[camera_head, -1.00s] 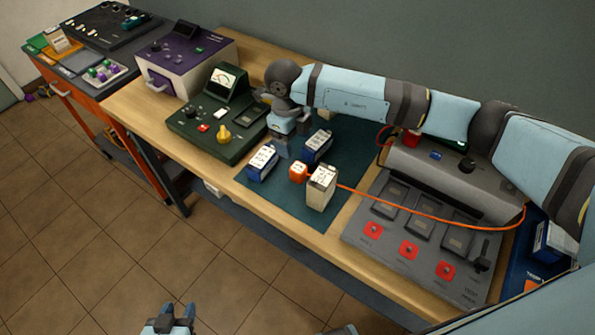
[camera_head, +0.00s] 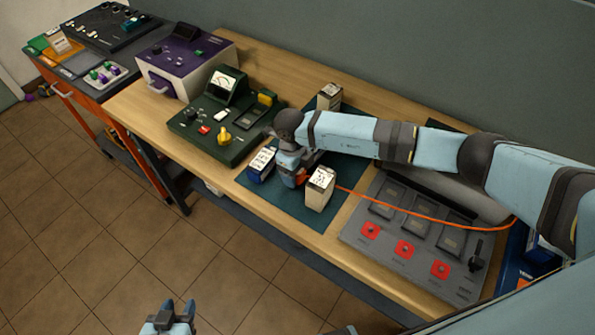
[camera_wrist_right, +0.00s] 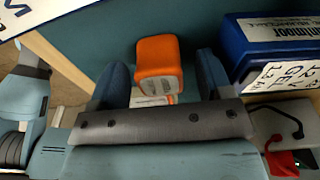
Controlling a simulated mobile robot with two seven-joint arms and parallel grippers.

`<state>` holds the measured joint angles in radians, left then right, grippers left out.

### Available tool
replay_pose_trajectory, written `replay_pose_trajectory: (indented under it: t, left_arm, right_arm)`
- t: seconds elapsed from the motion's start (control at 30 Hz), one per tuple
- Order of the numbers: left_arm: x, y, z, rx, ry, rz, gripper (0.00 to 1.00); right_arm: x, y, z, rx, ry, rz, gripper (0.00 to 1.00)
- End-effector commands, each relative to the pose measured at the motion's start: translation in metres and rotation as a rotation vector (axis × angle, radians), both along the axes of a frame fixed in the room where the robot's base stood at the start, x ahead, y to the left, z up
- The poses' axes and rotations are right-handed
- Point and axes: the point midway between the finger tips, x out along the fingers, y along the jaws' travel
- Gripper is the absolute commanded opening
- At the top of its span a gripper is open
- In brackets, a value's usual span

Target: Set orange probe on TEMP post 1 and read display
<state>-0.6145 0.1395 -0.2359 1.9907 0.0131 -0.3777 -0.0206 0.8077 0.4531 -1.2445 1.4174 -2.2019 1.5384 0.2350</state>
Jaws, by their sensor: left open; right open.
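The orange probe (camera_head: 302,178) is on the dark green mat (camera_head: 290,206), mostly hidden by my right gripper (camera_head: 293,174) in the head view. In the right wrist view, the orange probe (camera_wrist_right: 156,58) stands between the two open fingers of my right gripper (camera_wrist_right: 160,78). I cannot tell whether they touch it. An orange cable (camera_head: 420,211) runs right across the grey console (camera_head: 395,248), which has three red squares and dark windows. My left gripper (camera_head: 170,314) is open and empty over the floor.
A cream battery box (camera_head: 320,190) stands close right of my right gripper, and a blue one (camera_head: 261,164) close left. Another box (camera_head: 329,96) stands behind the arm. A green meter unit (camera_head: 217,140) and a purple-topped unit (camera_head: 185,62) are to the left.

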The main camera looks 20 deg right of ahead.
Motion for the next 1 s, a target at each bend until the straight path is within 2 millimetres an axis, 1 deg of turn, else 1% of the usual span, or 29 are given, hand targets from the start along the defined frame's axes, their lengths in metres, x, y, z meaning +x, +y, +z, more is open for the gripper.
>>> replay_pose_trajectory:
  t: [0.07, 0.1, 0.17, 0.2, 0.3, 0.33, 0.37, 0.6, 0.73, 0.87, 0.97, 1.0]
  left_arm:
    - [0.0, 0.0, 0.0, 0.0, 0.0, 0.0, 0.43]
    - [0.0, 0.0, 0.0, 0.0, 0.0, 0.0, 0.43]
    - [0.0, 0.0, 0.0, 0.0, -0.001, 0.0, 0.43]
    - [0.0, 0.0, 0.0, 0.0, -0.001, 0.0, 0.43]
    - [0.001, 0.0, 0.001, -0.001, -0.003, 0.0, 0.43]
    - [0.001, 0.0, 0.001, -0.001, -0.003, 0.0, 0.43]
    - [0.001, 0.0, 0.002, -0.001, -0.004, 0.0, 0.43]
    - [0.001, 0.0, 0.002, -0.001, -0.005, 0.001, 0.43]
    - [0.001, 0.0, 0.001, -0.001, -0.005, 0.001, 0.43]
    - [0.001, 0.0, -0.002, -0.001, -0.005, 0.001, 0.43]
    - [0.001, 0.001, -0.005, -0.001, -0.004, 0.001, 0.43]
    - [0.001, 0.001, -0.007, 0.0, -0.004, 0.002, 0.43]
  right_arm:
    - [0.0, 0.0, 0.0, 0.0, 0.0, 0.0, 0.72]
    - [0.0, 0.0, 0.0, 0.0, 0.0, 0.0, 0.63]
    - [0.0, 0.0, 0.0, 0.0, 0.0, 0.0, 0.49]
    - [0.0, 0.0, 0.0, 0.0, 0.0, 0.0, 0.4]
    - [0.0, 0.0, 0.0, 0.0, 0.0, 0.0, 0.18]
    - [0.0, 0.0, 0.001, 0.0, 0.0, 0.0, 0.18]
    - [0.0, 0.0, 0.001, 0.0, 0.0, 0.0, 0.14]
    - [0.0, 0.0, 0.002, 0.001, -0.001, 0.0, 0.14]
    - [0.001, 0.0, 0.009, 0.001, -0.002, 0.0, 0.14]
    - [0.001, 0.0, 0.025, 0.001, -0.003, -0.001, 0.14]
    - [0.002, 0.0, 0.045, 0.002, -0.004, 0.001, 0.14]
    - [0.002, 0.0, 0.055, 0.002, -0.005, 0.001, 0.14]
